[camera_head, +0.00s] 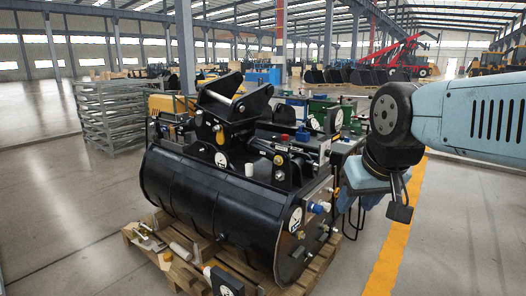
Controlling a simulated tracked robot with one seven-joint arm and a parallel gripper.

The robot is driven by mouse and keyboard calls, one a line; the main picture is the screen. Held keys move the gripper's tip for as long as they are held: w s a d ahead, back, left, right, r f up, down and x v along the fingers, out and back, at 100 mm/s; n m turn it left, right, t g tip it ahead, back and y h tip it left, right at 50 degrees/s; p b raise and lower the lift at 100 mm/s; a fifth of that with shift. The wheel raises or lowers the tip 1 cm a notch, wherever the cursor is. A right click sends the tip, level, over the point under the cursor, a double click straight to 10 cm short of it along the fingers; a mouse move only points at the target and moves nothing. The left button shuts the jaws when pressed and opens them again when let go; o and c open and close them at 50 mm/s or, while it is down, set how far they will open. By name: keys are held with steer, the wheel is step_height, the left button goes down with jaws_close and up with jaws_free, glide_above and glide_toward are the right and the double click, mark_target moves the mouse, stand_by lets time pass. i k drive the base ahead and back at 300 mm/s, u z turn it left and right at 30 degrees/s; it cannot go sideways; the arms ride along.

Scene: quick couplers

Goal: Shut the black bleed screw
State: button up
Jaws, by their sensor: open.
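My gripper (398,204) hangs at the end of my light-blue arm on the right, to the right of a large black bucket attachment (205,195). Its dark finger parts point down, apart from the bucket; the gap between the fingers is hard to see, and nothing shows held in it. Small fittings sit on the bucket's right end, among them a blue one (320,207) and a white one. A red cap (285,138) shows on top among hoses and black blocks. I cannot tell which small part is the black bleed screw.
The bucket rests on a wooden pallet (180,272) with loose tools and a small black box (226,282) at its front. Metal racks (108,112) stand at left. A yellow floor line (400,240) runs at right; the floor at left is clear.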

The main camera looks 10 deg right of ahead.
mark_target(274, 138)
steer(key=k, duration=0.55)
steer(key=u, duration=0.5)
steer(key=i, duration=1.1)
steer(key=u, duration=0.45)
steer(key=i, duration=0.5)
steer(key=z, duration=0.2)
